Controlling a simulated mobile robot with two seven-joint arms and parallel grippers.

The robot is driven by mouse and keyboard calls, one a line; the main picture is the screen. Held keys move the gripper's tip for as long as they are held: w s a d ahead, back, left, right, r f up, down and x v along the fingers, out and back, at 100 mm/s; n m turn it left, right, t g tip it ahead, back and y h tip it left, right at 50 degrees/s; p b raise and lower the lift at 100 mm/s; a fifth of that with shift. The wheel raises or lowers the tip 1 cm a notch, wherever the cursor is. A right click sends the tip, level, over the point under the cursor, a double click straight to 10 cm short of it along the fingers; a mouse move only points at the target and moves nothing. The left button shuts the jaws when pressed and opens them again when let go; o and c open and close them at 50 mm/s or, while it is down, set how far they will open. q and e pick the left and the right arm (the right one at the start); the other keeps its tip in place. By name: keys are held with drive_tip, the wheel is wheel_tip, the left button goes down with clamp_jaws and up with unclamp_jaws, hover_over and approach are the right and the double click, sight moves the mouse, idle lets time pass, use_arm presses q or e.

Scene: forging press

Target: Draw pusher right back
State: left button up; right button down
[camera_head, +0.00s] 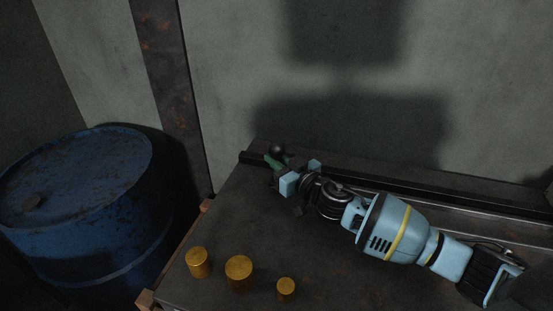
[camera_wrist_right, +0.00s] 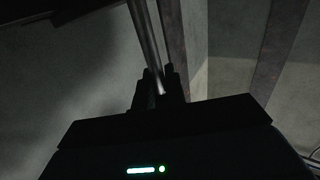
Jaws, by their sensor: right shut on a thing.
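The pusher (camera_head: 272,162) shows in the head view as a small green part with a black ball knob above it. It stands at the left end of a dark rail along the back of the bench. My right gripper (camera_head: 283,175) reaches it from the right and is shut on it. The fingers hide much of the pusher. In the right wrist view a grey metal rod (camera_wrist_right: 148,40) runs down between the dark fingers of my right gripper (camera_wrist_right: 160,82). My left gripper is not in view.
Three brass cylinders (camera_head: 239,270) stand at the front left of the dark bench (camera_head: 215,235). The dark rail (camera_head: 420,195) runs right along the wall. A blue drum (camera_head: 90,200) stands left of the bench. The bench between cylinders and rail is clear.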

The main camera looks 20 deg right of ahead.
drive_tip(key=shift+r, duration=0.2)
